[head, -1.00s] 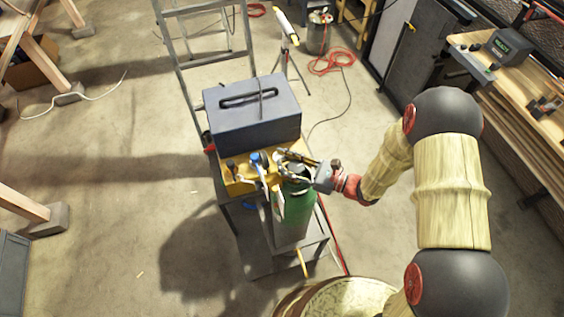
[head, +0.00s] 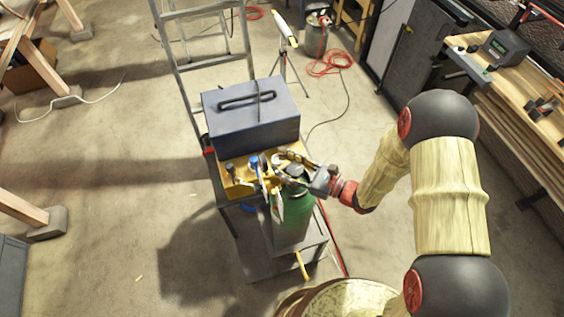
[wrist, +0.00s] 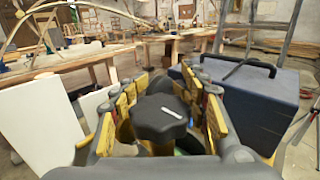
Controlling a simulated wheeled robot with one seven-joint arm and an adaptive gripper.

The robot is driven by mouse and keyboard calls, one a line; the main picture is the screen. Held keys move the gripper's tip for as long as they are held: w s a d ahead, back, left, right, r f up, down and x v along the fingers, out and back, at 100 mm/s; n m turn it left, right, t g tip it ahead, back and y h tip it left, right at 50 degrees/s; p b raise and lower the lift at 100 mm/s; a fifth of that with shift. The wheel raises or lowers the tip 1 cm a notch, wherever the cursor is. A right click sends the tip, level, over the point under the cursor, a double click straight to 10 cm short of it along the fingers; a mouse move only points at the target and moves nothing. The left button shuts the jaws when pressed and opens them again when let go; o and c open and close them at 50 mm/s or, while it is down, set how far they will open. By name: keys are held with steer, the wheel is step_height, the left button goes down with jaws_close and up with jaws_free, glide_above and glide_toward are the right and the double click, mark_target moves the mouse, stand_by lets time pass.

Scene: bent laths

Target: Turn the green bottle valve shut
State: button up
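The green bottle (head: 297,212) stands upright at the front of a grey cart, and its top is partly hidden by my gripper in the head view. Its valve knob (wrist: 160,117), black and lobed with a small white mark on top, sits in the middle of the wrist view. My gripper (head: 296,166) reaches in from the right over the bottle top. In the wrist view its yellow-padded fingers (wrist: 164,100) stand on either side of the knob, apparently with small gaps.
A grey-blue toolbox (head: 252,120) with a handle stands behind the bottle; it also shows at right in the wrist view (wrist: 255,100). A yellow tray (head: 237,187) with tools lies beside the bottle. A ladder (head: 172,50) stands behind. The floor at left is largely clear.

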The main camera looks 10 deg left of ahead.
steer(key=shift+o, duration=1.2)
steer(key=shift+d, duration=0.1)
glide_toward(302, 173)
steer(key=shift+x, duration=2.45)
steer(key=shift+w+f, duration=0.15)
steer(key=shift+w, duration=0.05)
